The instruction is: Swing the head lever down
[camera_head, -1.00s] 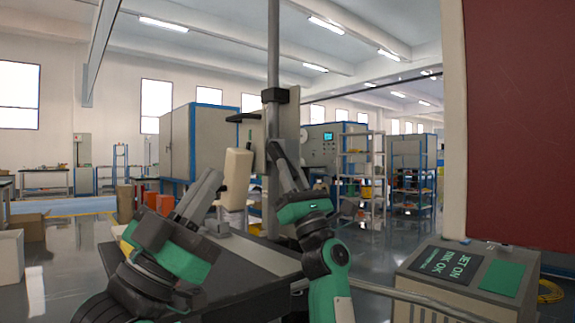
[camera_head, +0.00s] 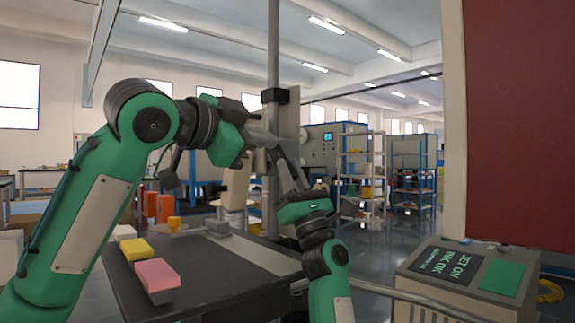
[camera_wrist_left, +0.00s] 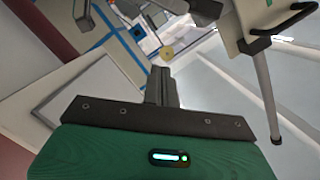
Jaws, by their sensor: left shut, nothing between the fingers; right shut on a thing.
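The tall machine has a grey post (camera_head: 273,60) with a black collar (camera_head: 275,95) and a pale upright plate (camera_head: 290,125). The dark head lever cannot be made out now in the head view, where my left gripper covers its place. My left gripper (camera_head: 266,139) is shut and empty, up by the post; its closed fingers also show in the left wrist view (camera_wrist_left: 161,86). My right gripper (camera_head: 277,155) is just below, its fingers pointing up. It is shut on a part at the machine that I cannot identify. The cream block (camera_head: 238,183) is partly hidden behind my left gripper.
A dark table (camera_head: 215,268) in front carries a pink block (camera_head: 157,274) and a yellow block (camera_head: 136,249). A grey control box (camera_head: 465,275) and a dark red panel (camera_head: 520,120) stand at the right. Shelves (camera_head: 360,170) are farther back.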

